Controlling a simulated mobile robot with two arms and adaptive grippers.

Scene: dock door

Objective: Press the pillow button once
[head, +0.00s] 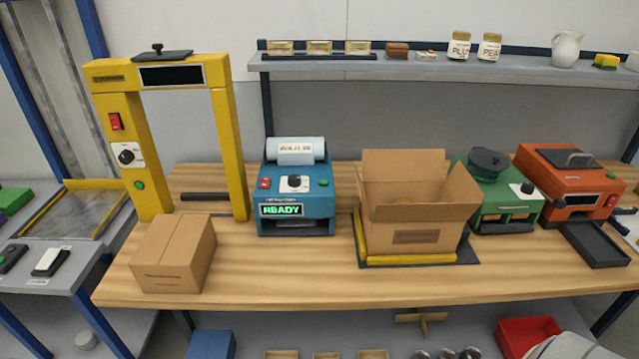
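The blue machine (297,205) stands on the wooden bench, left of centre, with a pale film roll (296,151) on top. Its display (281,210) reads READY in green. Its front panel has a red switch (264,183), a black dial on a white plate (294,182) and a small round green button (323,182). No label that reads pillow is legible; this green button may be the pillow button. The slot below the display is dark, and no pillow shows there. Neither of my grippers is in view.
A yellow arch machine (235,150) stands left of the blue machine, with a closed carton (173,254) in front. An open carton (410,215) stands to the right, then a green machine (500,205) and an orange machine (568,180). The bench front (290,275) is clear.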

